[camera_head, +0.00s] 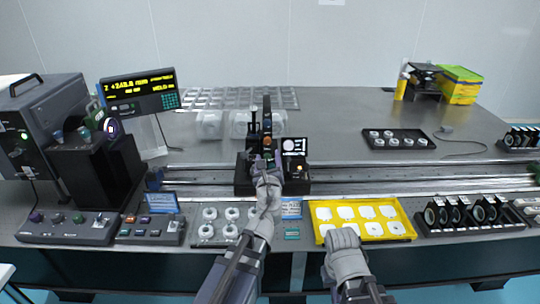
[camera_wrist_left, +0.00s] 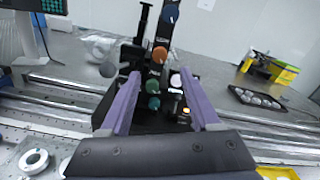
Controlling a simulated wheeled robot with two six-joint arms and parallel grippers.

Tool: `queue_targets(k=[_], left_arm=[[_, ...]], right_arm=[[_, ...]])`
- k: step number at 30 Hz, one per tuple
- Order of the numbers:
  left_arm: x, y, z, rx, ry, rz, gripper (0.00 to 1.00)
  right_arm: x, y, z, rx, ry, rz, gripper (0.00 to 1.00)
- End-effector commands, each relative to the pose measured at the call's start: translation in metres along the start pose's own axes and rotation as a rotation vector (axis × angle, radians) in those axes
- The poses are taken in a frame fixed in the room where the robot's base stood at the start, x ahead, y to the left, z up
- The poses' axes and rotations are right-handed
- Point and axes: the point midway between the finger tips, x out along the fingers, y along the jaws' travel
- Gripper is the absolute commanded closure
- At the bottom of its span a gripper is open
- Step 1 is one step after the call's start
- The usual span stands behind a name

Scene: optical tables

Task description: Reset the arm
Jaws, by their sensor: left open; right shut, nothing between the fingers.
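My left gripper (camera_head: 266,168) reaches forward over the rail at the middle of the table, in front of a black optical mount (camera_head: 245,180) with knobs. In the left wrist view its two purple fingers (camera_wrist_left: 160,105) are apart, with the mount and its green and orange knobs (camera_wrist_left: 153,85) seen between and beyond them. I cannot tell whether the fingers touch the mount. My right gripper (camera_head: 343,240) is shut and empty, low at the front edge of the yellow tray (camera_head: 408,216). Its fingertips are hard to make out.
A metal rail (camera_head: 400,178) runs across the table. White ring parts (camera_head: 209,213) lie left of the yellow tray. Mounted lenses (camera_head: 455,212) stand at the right, a black tray (camera_head: 372,143) lies behind, and a display (camera_head: 140,90) stands at the left.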

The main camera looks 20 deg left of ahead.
Motion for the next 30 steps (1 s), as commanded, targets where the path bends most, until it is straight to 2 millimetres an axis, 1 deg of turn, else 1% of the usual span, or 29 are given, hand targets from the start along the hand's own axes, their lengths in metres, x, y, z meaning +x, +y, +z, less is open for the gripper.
queue_targets(k=[2,4,5,8,9,11,12,14,15,17,18,20,21,24,27,30], left_arm=[[-0.001,0.002,0.000,-0.040,0.003,0.016,0.37],[-0.005,0.007,-0.001,-0.147,0.010,0.064,0.37],[-0.008,0.010,-0.003,-0.215,0.016,0.096,0.37],[-0.024,0.026,-0.018,-0.525,0.046,0.255,0.37],[-0.034,0.033,-0.030,-0.665,0.061,0.339,0.37],[-0.052,0.041,-0.051,-0.869,0.087,0.477,0.37],[-0.067,0.045,-0.066,-0.993,0.103,0.577,0.37],[-0.093,0.047,-0.091,-1.164,0.127,0.737,0.37],[-0.113,0.046,-0.107,-1.265,0.140,0.851,0.37],[-0.144,0.042,-0.130,-1.389,0.157,1.026,0.37],[-0.166,0.038,-0.143,-1.453,0.165,1.142,0.37],[-0.197,0.030,-0.158,-1.523,0.171,1.306,0.37],[-0.217,0.025,-0.166,-1.552,0.172,1.405,0.37],[-0.256,0.013,-0.178,-1.586,0.168,1.605,0.37],[-0.282,0.004,-0.183,-1.589,0.161,1.734,0.37],[-0.295,0.000,-0.185,-1.586,0.156,1.799,0.37]], right_arm=[[-0.001,0.000,0.000,0.000,0.000,0.000,1.00],[-0.004,0.000,0.000,0.000,0.000,0.000,1.00],[-0.006,0.001,0.000,0.000,0.000,0.000,1.00],[-0.013,0.001,0.001,0.000,0.000,0.000,1.00],[-0.016,0.002,0.001,0.000,0.000,0.000,1.00],[-0.020,0.002,0.001,0.000,0.000,0.000,1.00],[-0.022,0.002,0.001,0.000,0.000,0.000,1.00],[-0.026,0.003,0.002,0.000,0.000,0.000,1.00],[-0.029,0.003,0.002,0.000,0.000,0.000,1.00],[-0.033,0.003,0.002,0.000,0.000,0.000,1.00],[-0.035,0.003,0.002,0.000,0.000,0.000,1.00],[-0.037,0.004,0.002,0.000,0.000,0.000,1.00],[-0.039,0.004,0.002,0.000,0.000,0.000,1.00],[-0.042,0.004,0.002,0.000,0.000,0.000,1.00],[-0.043,0.004,0.003,0.000,0.000,0.000,1.00],[-0.043,0.004,0.003,0.000,0.000,0.000,1.00]])
